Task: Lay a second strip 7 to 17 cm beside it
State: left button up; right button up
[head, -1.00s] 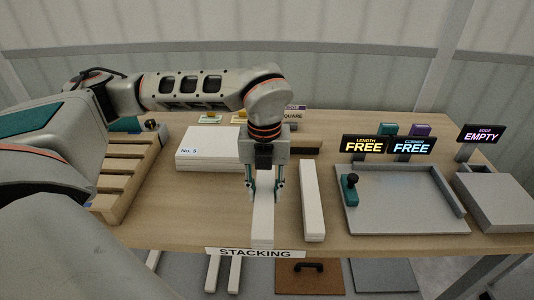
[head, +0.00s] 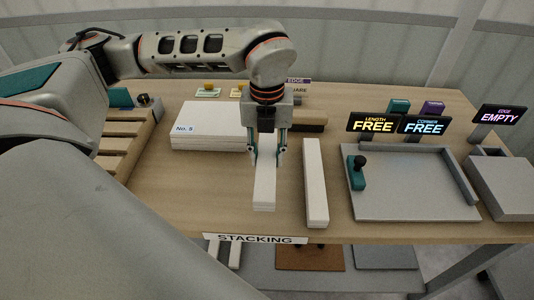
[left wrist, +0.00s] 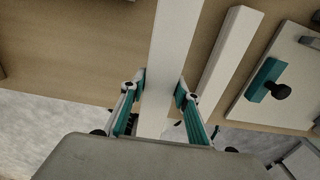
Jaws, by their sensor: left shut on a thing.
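My left gripper (head: 267,156) is shut on a white strip (head: 265,187), which points toward the front of the table. In the left wrist view the held strip (left wrist: 178,45) runs between the teal fingers (left wrist: 160,100). Another white strip (head: 316,185) lies on the table to the right, roughly parallel, with a bare gap between; it also shows in the left wrist view (left wrist: 232,50). I cannot tell whether the held strip touches the table. My right gripper is not in view.
A white stack marked No. 5 (head: 205,118) stands behind left, near a slatted wooden rack (head: 120,155). A dark brown bar (head: 309,121) lies behind. A grey tray (head: 410,212) with a teal knobbed block (head: 356,172) is at right. The STACKING label (head: 255,239) marks the front edge.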

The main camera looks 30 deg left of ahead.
pick_arm(q)
notch_tip(320, 180, down, 4)
jog(key=shift+f+b, duration=0.1)
jog(key=shift+b, duration=1.15)
jog(key=shift+f, duration=0.35)
jog(key=shift+f+b, duration=0.3)
jog(key=shift+b, duration=0.1)
jog(key=shift+f, duration=0.55)
jog(key=o, duration=1.4)
notch_tip(320, 180, up, 12)
